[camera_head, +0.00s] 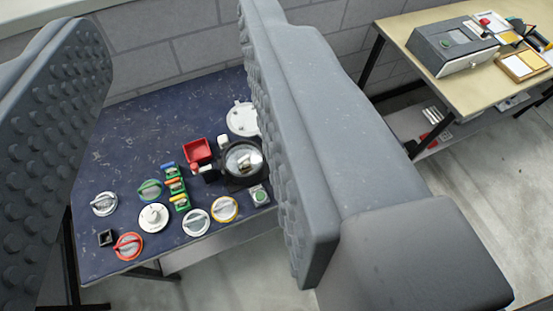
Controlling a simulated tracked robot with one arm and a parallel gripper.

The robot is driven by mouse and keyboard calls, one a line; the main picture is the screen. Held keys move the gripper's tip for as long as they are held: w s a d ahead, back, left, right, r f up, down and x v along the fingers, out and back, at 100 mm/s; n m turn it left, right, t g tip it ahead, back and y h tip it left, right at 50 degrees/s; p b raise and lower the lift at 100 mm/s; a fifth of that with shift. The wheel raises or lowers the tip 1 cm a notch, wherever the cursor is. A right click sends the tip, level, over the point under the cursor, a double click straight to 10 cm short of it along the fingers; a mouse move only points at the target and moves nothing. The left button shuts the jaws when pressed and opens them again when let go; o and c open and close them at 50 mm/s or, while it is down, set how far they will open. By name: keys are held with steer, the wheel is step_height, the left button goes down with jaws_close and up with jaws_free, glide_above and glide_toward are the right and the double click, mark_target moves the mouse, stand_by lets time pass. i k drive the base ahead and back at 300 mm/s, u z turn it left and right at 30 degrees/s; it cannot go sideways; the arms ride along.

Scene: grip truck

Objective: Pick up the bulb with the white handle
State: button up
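My gripper (172,120) is open, its two grey, studded fingers wide apart at the left and middle of the view. Nothing is held between them. Through the gap I see a dark blue table (125,135) below, with several round pieces that have raised bars. A white-rimmed one (104,203) lies at the left, and another white-rimmed one (196,222) lies nearer the middle. Others have a green rim (150,190), an orange rim (224,208) and a red rim (128,245). I cannot tell which is the bulb with the white handle.
A red box (197,151), a black round device (258,172), a white round piece (154,217) and a green block row (175,187) are on the table. The right finger hides its right side. A beige table (425,35) with a grey box (453,46) stands at upper right.

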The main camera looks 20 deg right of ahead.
mark_target(243, 162)
steer(key=u, duration=2.3)
steer(key=k, duration=0.85)
steer(key=z, duration=1.85)
steer(key=i, duration=0.75)
steer(key=z, duration=0.05)
